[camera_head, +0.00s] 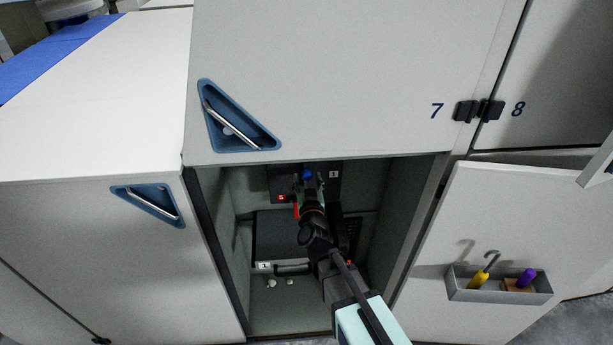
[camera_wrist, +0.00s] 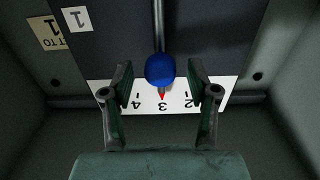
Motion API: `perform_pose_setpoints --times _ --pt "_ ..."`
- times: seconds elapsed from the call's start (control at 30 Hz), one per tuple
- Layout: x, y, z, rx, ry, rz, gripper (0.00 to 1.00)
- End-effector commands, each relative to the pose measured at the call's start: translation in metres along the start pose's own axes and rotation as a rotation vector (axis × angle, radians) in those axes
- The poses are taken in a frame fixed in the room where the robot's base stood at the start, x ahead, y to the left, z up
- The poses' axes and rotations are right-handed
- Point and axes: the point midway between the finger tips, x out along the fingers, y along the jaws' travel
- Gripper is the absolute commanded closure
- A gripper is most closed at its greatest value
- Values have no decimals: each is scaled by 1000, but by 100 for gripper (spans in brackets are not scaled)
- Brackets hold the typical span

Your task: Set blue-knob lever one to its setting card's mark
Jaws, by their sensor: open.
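The blue knob (camera_wrist: 160,68) of the lever sits on a thin metal rod in the wrist view. It also shows small in the head view (camera_head: 308,174), inside the open cabinet. A red pointer (camera_wrist: 162,96) below the knob lines up with the 3 on a white scale (camera_wrist: 172,108), between 4 and 2. A label (camera_wrist: 77,18) marked 1 is on the dark panel. A cream card (camera_wrist: 44,33) beside it is partly hidden; "TO" and a 1 seem to show. My gripper (camera_wrist: 159,82) is open, its fingers on both sides of the knob with gaps.
The cabinet bay is narrow, with walls close on both sides. A dark box (camera_head: 280,240) with a handle stands below the panel, with small white items (camera_head: 271,283) on the floor. The open door (camera_head: 470,225) at right carries a grey tray (camera_head: 500,294) with tools.

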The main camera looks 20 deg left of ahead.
Motion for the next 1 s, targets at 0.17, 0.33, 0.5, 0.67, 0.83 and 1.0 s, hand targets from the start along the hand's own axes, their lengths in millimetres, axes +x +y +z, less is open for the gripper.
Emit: perform_pose_setpoints --times 0.17,0.33,0.5,0.67,0.83,1.0 --pt "20 0 0 0 1 0 41" --pt "24 0 0 1 0 0 41" --pt "24 0 0 1 0 -1 41" --pt "24 0 0 1 0 0 72" --pt "24 0 0 1 0 0 100" --pt "24 3 -1 -8 0 5 100"
